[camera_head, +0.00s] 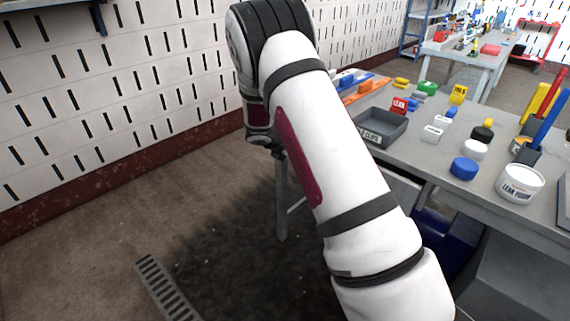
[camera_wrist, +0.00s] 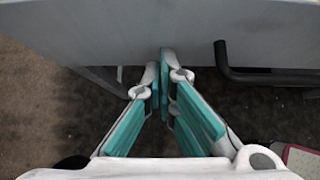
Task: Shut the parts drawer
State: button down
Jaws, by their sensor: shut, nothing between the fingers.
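In the wrist view my gripper (camera_wrist: 164,80) is shut, with its teal finger pads together and nothing between them. Its fingertips are close to a broad grey panel (camera_wrist: 120,30) that fills the top of the picture. A black bar handle (camera_wrist: 275,76) is on this grey part, to the right of the fingertips and apart from them. It looks like the parts drawer's handle; I cannot tell how far the drawer is open. In the head view my arm hides the gripper and most of the bench's near front. A pale part (camera_head: 402,188) shows under the bench top beside my arm.
The grey workbench (camera_head: 425,165) carries a grey tray (camera_head: 383,126), a white tub (camera_head: 520,183), a blue lid (camera_head: 464,168) and several small parts. A blue bin (camera_head: 436,240) is below it. Open floor (camera_head: 90,250) lies left, before a slotted wall (camera_head: 130,90).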

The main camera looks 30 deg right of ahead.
jog(key=d, duration=0.2)
jog(key=w+d, duration=0.1)
jog(key=d, duration=0.1)
jog(key=shift+w, duration=0.2)
jog(key=shift+w+d, duration=0.1)
jog(key=shift+d, duration=0.35)
jog(key=shift+a, duration=0.55)
jog(key=f+p+v, duration=0.1)
jog(key=v, duration=0.5)
jog(key=a+p+v, duration=0.1)
jog(key=v, duration=0.5)
jog(key=shift+s+a+f+p, duration=0.25)
jog(key=shift+s+a+p, duration=0.15)
jog(key=shift+s+a, duration=0.1)
